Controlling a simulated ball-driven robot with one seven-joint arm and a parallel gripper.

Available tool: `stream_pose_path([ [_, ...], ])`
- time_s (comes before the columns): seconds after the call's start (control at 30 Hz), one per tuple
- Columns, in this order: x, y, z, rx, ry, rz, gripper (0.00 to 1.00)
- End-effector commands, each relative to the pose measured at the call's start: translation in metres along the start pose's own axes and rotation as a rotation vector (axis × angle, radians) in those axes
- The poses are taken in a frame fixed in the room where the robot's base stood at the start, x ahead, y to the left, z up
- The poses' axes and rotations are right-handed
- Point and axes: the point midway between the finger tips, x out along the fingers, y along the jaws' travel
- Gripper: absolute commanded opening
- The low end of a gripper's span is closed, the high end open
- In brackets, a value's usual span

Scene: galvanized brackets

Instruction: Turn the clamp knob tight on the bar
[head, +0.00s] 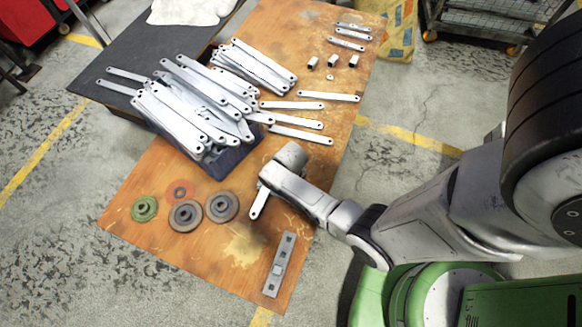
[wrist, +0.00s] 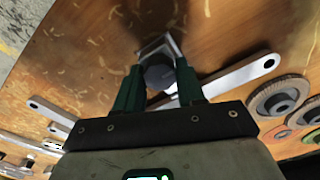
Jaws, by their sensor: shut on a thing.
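The clamp knob (wrist: 159,78) is a dark round cap between my fingers in the wrist view. A grey metal clamp part (wrist: 160,46) shows just beyond it. The galvanized bar (wrist: 240,76) runs out from behind my right finger, with a hole at its end. In the head view one end of the bar (head: 259,205) sticks out beside my gripper (head: 266,182), and my arm hides the knob. My gripper, with green fingers, also fills the wrist view (wrist: 159,76) and is shut on the knob. How tight the clamp sits cannot be seen.
Several discs (head: 186,214) lie at left. A flat slotted metal strip (head: 279,264) lies near the front edge. Bare wooden tabletop (head: 150,185) surrounds the discs.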

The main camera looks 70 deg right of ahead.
Motion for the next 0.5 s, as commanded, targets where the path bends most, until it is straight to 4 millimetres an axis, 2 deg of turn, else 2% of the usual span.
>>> stream_pose_path([
  [0.17,-0.001,0.0,0.0001,0.051,-0.001,0.0,0.08],
  [0.5,-0.0015,-0.0001,0.0005,0.479,-0.002,0.0,0.08],
])
